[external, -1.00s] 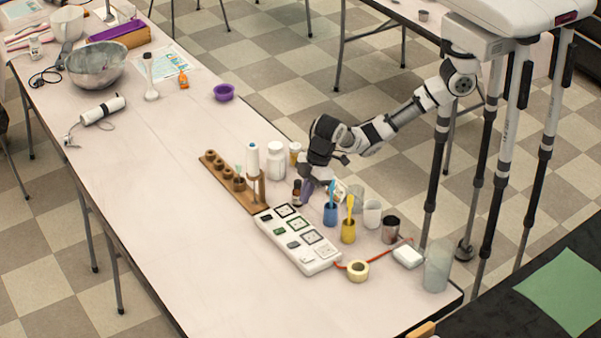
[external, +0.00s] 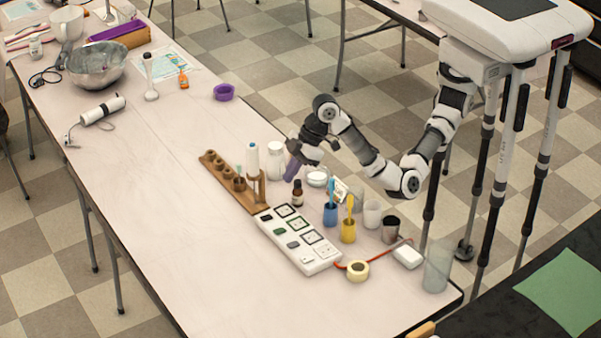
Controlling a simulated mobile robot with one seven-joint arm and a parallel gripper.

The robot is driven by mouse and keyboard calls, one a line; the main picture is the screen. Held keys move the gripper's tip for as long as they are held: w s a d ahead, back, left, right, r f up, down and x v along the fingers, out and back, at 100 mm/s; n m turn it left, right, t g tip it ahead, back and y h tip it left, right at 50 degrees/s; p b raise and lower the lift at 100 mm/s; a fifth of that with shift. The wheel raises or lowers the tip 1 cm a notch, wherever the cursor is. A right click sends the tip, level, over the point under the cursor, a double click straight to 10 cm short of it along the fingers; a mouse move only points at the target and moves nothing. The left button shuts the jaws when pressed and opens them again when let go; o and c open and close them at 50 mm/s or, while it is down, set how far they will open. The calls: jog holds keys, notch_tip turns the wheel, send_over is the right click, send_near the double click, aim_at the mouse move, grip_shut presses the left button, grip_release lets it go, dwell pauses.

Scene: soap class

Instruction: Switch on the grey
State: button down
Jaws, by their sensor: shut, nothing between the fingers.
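A white power strip (external: 325,265) lies on the table, with several framed sockets along its right side and small switches along its left side. One switch is green (external: 280,231); a grey switch (external: 293,245) sits nearer the camera. The switches are too small to tell whether they are on or off. My gripper (external: 290,172), with purple fingers, is shut and empty. It points down beyond the strip's far end, above and just behind a brown bottle (external: 297,194), and appears apart from the strip.
A wooden rack (external: 213,170) stands left of the strip's far end. A white bottle (external: 276,162), a blue cup (external: 330,215), a yellow cup (external: 348,232) and other cups line the right side.

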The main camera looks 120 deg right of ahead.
aim_at(289, 246)
notch_tip(289, 246, down, 8)
jog(key=s+a+g+b, duration=0.1)
jog(key=s+a+g, duration=0.1)
jog(key=shift+s+a+r+n+y, duration=0.15)
jog(key=shift+a+r+n+y, duration=0.05)
jog(key=shift+a+n+y, duration=0.2)
jog(key=x, duration=0.4)
jog(key=p+x, duration=0.1)
jog(key=x, duration=0.4)
jog(key=s+x, duration=0.1)
jog(key=x, duration=0.4)
jog(key=shift+s+f+p, duration=0.1)
jog(key=shift+f+p, duration=0.1)
jog(key=shift+p, duration=0.1)
jog(key=shift+f, duration=0.15)
jog(key=shift+s+p, duration=0.55)
jog(key=shift+s, duration=0.15)
